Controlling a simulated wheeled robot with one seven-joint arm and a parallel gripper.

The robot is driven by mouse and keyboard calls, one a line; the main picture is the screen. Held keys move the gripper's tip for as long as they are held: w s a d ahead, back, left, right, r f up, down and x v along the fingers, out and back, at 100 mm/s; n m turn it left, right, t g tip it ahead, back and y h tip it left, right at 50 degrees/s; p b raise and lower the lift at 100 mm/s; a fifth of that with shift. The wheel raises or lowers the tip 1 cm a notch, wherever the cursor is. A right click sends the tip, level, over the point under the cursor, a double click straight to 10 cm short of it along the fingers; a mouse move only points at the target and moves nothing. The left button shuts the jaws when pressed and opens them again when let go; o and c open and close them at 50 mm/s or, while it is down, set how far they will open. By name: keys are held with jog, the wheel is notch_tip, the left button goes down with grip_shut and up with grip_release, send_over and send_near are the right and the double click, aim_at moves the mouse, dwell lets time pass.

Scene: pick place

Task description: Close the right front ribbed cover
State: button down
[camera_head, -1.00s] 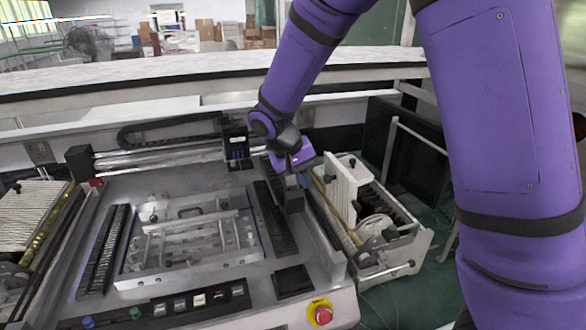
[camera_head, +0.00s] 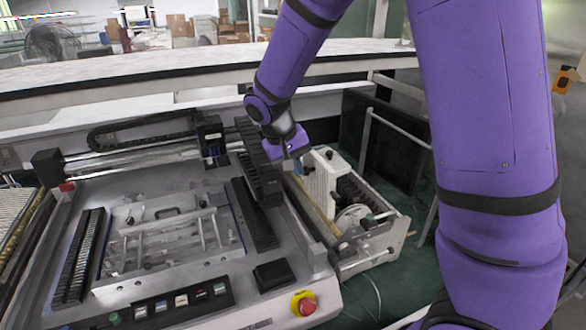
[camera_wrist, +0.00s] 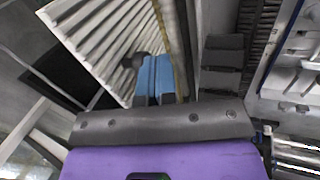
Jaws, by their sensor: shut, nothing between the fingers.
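The right front ribbed cover (camera_head: 322,182) is a white ribbed panel standing raised and tilted on the feeder unit right of the machine. In the wrist view, its ribbed face (camera_wrist: 105,40) fills the upper left, with a dark round knob (camera_wrist: 126,66) beside the fingers. My gripper (camera_head: 291,166) is just left of the cover, near its upper edge. In the wrist view, the blue fingertips (camera_wrist: 155,75) are together and empty, close to the cover's edge. I cannot tell whether they touch it.
A black ribbed bar (camera_head: 260,165) stands close left of my gripper. The machine bed holds a metal frame (camera_head: 165,240). A red emergency button (camera_head: 303,303) is at the front. A dark panel and metal rail (camera_head: 400,130) stand right of the feeder.

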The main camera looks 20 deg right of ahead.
jog(key=d+f+y, duration=0.2)
jog(key=d+y, duration=0.6)
jog(key=d, duration=0.1)
jog(key=d+f+y, duration=0.3)
jog(key=d+y, duration=0.5)
jog(key=d, duration=0.2)
jog(key=shift+f, duration=0.15)
jog(key=shift+d, duration=0.1)
dwell(0.5)
jog(key=d+r, duration=0.7)
jog(key=r, duration=0.2)
jog(key=shift+w+d, duration=0.3)
jog(key=shift+d, duration=0.1)
